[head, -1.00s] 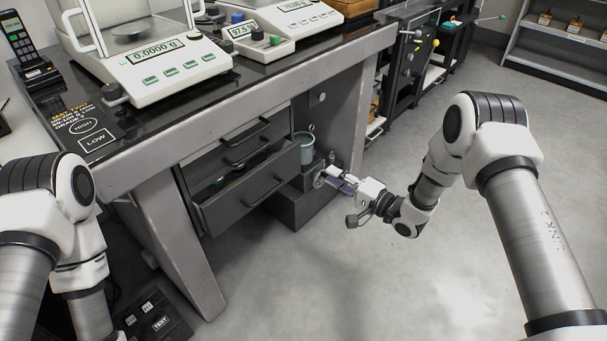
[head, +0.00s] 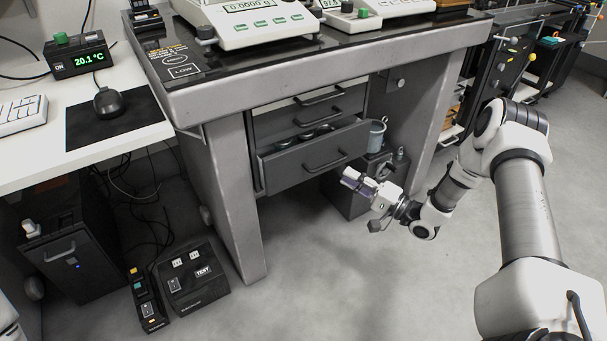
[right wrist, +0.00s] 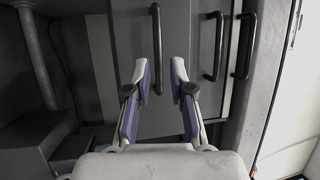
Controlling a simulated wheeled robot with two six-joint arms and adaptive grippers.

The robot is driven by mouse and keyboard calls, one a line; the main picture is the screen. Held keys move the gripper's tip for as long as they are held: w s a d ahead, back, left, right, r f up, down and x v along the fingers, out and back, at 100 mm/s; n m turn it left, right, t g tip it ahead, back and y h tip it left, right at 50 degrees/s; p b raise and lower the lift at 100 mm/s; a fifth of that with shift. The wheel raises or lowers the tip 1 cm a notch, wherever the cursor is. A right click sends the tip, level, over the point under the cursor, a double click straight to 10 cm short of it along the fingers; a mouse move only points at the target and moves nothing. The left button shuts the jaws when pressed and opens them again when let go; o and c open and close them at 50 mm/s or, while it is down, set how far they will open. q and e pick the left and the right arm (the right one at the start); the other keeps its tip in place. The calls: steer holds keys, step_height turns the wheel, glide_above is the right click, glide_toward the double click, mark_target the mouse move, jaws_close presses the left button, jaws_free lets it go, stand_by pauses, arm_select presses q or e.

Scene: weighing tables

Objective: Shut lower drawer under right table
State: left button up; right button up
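The lower drawer (head: 290,170) under the right table (head: 330,70) is pulled out. Its dark grey front has a black bar handle, and a few dark items show inside over its rim. My right gripper (head: 350,180) is just in front of the drawer front, low and right of the handle; I cannot tell if it touches. In the right wrist view the gripper (right wrist: 161,75) is open and empty, with two purple-padded fingers apart. The lower drawer front (right wrist: 125,40) and its handle lie beyond the fingertips there. My left gripper is out of view.
Two closed drawers with bar handles (head: 315,118) sit above. A grey bucket (head: 377,135) and a dark box (head: 345,200) stand right of the drawer. The table leg (head: 230,200) is at left. The floor (head: 330,285) in front is clear.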

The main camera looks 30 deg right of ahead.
mark_target(328, 165)
steer(key=b+x, duration=0.1)
steer(key=x, duration=0.2)
steer(key=b+x, duration=0.1)
steer(key=x, duration=0.3)
steer(key=shift+d+f+b, duration=0.15)
steer(key=shift+f+b, duration=0.1)
steer(key=shift+b, duration=0.15)
steer(key=shift+w+r, duration=0.15)
steer(key=shift+w, duration=0.2)
jaws_close()
